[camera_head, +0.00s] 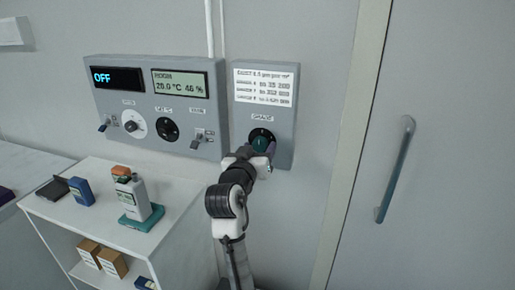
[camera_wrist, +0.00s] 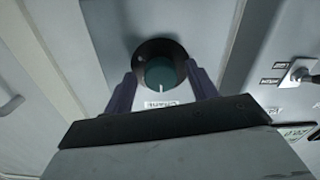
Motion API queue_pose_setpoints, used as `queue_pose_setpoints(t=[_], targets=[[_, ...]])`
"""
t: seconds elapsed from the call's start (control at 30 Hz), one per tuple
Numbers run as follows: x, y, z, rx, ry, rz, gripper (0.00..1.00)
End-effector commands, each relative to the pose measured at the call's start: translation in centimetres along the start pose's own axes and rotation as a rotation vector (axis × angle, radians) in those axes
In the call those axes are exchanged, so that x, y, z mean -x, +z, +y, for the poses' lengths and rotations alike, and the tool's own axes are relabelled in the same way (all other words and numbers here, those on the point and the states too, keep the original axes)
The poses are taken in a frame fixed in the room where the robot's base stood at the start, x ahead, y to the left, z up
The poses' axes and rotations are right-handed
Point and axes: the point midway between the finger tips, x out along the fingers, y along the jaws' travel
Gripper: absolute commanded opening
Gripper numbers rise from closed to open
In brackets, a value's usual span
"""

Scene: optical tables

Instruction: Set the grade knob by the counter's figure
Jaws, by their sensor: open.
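The grade knob (camera_head: 261,143) is green on a dark round dial, on the right-hand grey wall panel under a label plate. In the wrist view the knob (camera_wrist: 160,76) shows a white pointer line toward the bottom of the picture, near its label. My gripper (camera_wrist: 161,88) is open, with one finger on each side of the dial; I cannot tell whether they touch it. In the head view my gripper (camera_head: 262,152) is at the knob and partly covers it. A counter (camera_head: 135,197), a pale handheld device with a dark screen, stands in a teal cradle; its figure is too small to read.
A grade table (camera_head: 264,86) of printed lines is above the knob. The larger panel (camera_head: 150,135) at left has an "OFF" display, a room display, knobs and switches. A white shelf (camera_head: 180,208) stands below it. A door with a handle (camera_head: 396,170) is at right.

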Motion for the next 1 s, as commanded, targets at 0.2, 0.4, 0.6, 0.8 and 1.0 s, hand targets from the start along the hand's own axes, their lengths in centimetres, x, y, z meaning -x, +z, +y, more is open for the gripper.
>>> queue_pose_setpoints(t=[0.2,0.4,0.6,0.8,1.0], targets=[[0.02,0.02,0.01,0.000,0.000,0.000,0.50],[0.03,0.03,0.00,0.000,0.000,-0.001,0.23],[0.04,0.05,-0.01,-0.003,0.000,-0.001,0.13],[0.04,0.15,-0.03,-0.043,0.001,-0.001,0.13],[0.05,0.31,-0.15,-0.155,0.000,-0.001,0.13]])
